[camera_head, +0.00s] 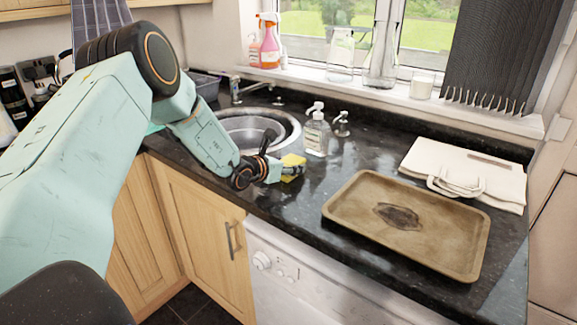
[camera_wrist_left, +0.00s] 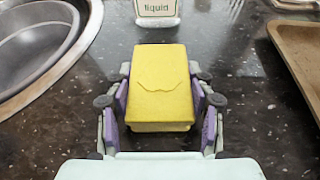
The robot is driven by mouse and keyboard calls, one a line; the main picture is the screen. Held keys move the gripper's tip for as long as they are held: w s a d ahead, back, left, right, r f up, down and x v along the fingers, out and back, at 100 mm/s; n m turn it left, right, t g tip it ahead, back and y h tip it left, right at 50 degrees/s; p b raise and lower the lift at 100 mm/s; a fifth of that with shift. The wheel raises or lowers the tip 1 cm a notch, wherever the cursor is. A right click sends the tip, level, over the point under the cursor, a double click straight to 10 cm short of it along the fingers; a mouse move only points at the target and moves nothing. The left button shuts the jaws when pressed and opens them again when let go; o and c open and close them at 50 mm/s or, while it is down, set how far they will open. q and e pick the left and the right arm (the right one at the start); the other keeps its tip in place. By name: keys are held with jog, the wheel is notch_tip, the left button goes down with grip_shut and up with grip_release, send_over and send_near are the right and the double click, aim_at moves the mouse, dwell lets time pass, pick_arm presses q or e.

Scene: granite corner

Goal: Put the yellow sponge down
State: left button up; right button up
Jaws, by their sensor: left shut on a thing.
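The yellow sponge (camera_head: 293,163) is near the front edge of the dark counter in the head view, left of the tray. My left gripper (camera_head: 284,170) is shut on it. In the left wrist view the sponge (camera_wrist_left: 161,92) sits between the two purple-padded fingers of the left gripper (camera_wrist_left: 161,110), with its top face in full view. I cannot tell whether its underside touches the counter. My right gripper is not in view.
A brown tray (camera_head: 360,222) lies to the right, with a folded cream cloth bag (camera_head: 470,170) behind it. A soap bottle (camera_head: 317,133) stands just beyond the sponge. The sink (camera_head: 290,124) is to the left. Counter between sponge and tray is clear.

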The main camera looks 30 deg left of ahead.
pick_arm(q)
jog(key=shift+s+d+f, duration=0.1)
jog(key=o, duration=1)
jog(key=shift+f, duration=0.15)
jog(key=shift+r, duration=0.2)
